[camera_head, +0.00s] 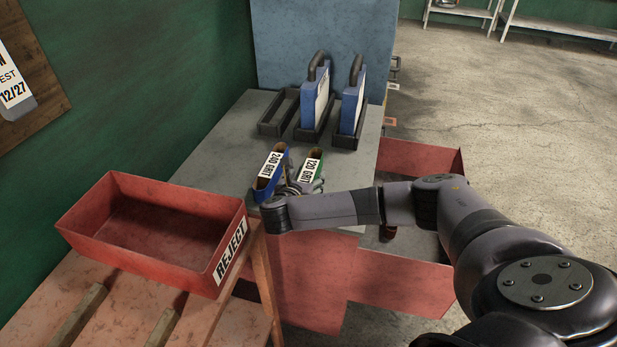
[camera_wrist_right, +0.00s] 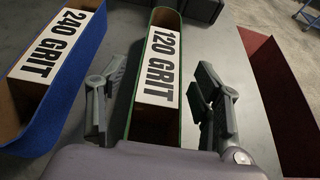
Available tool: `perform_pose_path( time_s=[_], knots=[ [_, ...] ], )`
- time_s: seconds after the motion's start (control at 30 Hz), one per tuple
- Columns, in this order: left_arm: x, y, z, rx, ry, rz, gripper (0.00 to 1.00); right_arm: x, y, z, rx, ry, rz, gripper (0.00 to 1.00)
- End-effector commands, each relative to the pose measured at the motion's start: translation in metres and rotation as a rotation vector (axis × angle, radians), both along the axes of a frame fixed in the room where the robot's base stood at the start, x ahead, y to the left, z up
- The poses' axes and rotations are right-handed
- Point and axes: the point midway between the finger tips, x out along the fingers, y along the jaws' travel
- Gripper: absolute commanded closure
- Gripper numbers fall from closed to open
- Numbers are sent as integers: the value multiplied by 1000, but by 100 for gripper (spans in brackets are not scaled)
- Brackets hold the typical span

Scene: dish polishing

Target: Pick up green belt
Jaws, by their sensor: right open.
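The green belt (camera_head: 314,158) stands on the grey table, labelled 120 GRIT. In the right wrist view the green belt (camera_wrist_right: 159,62) is a long loop with a green outer face and brown inside. My right gripper (camera_head: 300,186) is at its near end. In the right wrist view my right gripper (camera_wrist_right: 160,92) is open, with one finger on each side of the belt and visible gaps between. Part of the belt's near end is hidden by the gripper. My left gripper is not in view.
A blue belt (camera_head: 271,172) labelled 240 GRIT stands close on the left. Black trays (camera_head: 278,115) and blue handled panels (camera_head: 352,97) stand behind. A red REJECT bin (camera_head: 150,189) is at the left. A red bin (camera_head: 428,158) lies right of the table.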

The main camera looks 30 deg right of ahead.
Motion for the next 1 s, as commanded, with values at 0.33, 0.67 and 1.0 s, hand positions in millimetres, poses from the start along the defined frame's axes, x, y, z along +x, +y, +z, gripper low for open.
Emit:
perform_pose_path(
  time_s=[0.33,0.67,1.0],
  knots=[
    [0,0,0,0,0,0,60,0,1,0,0,0,1,54],
    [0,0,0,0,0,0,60,0,1,0,0,0,1,76],
    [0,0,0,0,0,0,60,0,1,1,-1,-1,1,96]
  ],
)
